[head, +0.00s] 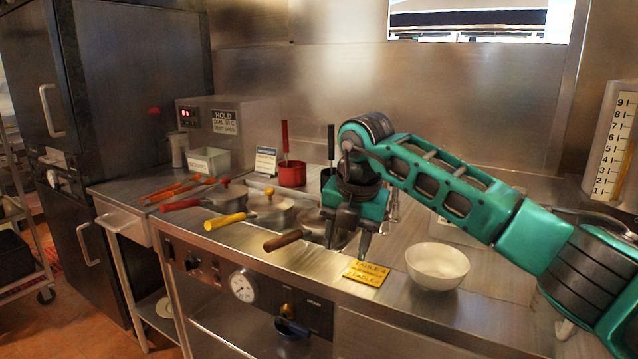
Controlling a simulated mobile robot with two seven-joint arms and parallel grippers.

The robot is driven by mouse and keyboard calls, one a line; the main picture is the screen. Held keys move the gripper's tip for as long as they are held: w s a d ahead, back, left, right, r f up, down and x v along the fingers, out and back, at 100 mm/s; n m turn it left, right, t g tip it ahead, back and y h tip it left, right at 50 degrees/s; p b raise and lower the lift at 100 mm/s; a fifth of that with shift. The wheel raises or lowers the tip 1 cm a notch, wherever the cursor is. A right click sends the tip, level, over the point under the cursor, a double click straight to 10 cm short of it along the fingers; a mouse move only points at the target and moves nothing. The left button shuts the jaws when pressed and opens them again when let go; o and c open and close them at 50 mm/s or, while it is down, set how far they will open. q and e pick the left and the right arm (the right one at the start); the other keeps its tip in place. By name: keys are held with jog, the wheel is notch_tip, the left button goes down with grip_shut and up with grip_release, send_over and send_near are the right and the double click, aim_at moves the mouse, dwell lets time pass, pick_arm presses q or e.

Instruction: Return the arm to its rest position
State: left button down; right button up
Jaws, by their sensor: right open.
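My right arm, teal and black, reaches in from the right edge over the steel counter. My right gripper (347,238) points down above the counter, with its fingers apart and nothing seen between them. It is close to the brown-handled pan lid or ladle (290,239) and just behind a yellow label card (367,273). The arm is extended across the counter. My left gripper does not show.
A white bowl (437,266) stands right of the card. Pans with yellow (225,221) and red (181,205) handles sit left. A red pot (292,174) stands behind. A measuring container (613,150) stands at the far right. The counter behind the bowl looks mostly clear.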

jog(key=s+a+f+g+y, duration=0.2)
jog(key=s+a+f+y, duration=0.1)
jog(key=s+a+y, duration=0.4)
jog(key=s+a+f+g+y, duration=0.1)
jog(key=s+a+f+y, duration=0.2)
jog(key=s+a+y, duration=0.5)
jog(key=w+d+f+m+t+h, duration=0.25)
jog(key=d+f+m+t, duration=0.35)
jog(key=m+t, duration=0.4)
jog(key=w+d+f+m+t+h, duration=0.1)
jog(key=d+f+m+t+h, duration=0.2)
jog(key=d+m+t, duration=0.55)
jog(key=s+d+f+m+g+h+p, duration=0.1)
jog(key=s+d+f+m+g+h, duration=0.6)
jog(key=s+d+f+m, duration=0.3)
jog(key=s+d+f+h, duration=0.1)
jog(key=s+d+f, duration=0.2)
jog(key=s+f, duration=0.3)
jog(key=shift+d+f+m, duration=0.25)
jog(key=shift+f+m, duration=0.1)
jog(key=shift+f, duration=0.4)
